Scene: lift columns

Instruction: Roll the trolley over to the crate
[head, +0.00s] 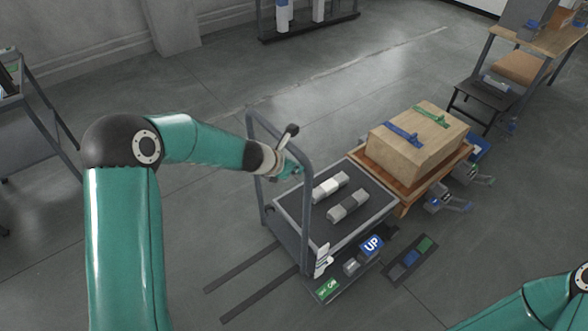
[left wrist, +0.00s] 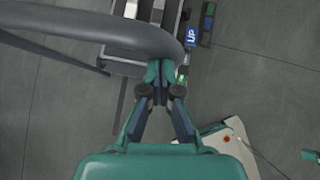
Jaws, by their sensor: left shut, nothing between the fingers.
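The trolley (head: 378,213) has a dark deck and a grey hoop handle (head: 280,133) at its left end. Its right end is close to the wooden platform under the brown crate (head: 425,145); I cannot tell if they touch. The crate carries a blue and a green strap piece. My left gripper (head: 292,170) is shut and empty at the handle hoop. In the left wrist view its closed fingertips (left wrist: 160,72) lie beside the thick curved handle bar (left wrist: 95,24); contact is unclear. My right arm shows at the lower right, its gripper out of frame.
Two pale blocks (head: 330,187) lie on the trolley deck. A black stool (head: 484,98) and a table stand at the back right. The floor left of the trolley is mostly clear.

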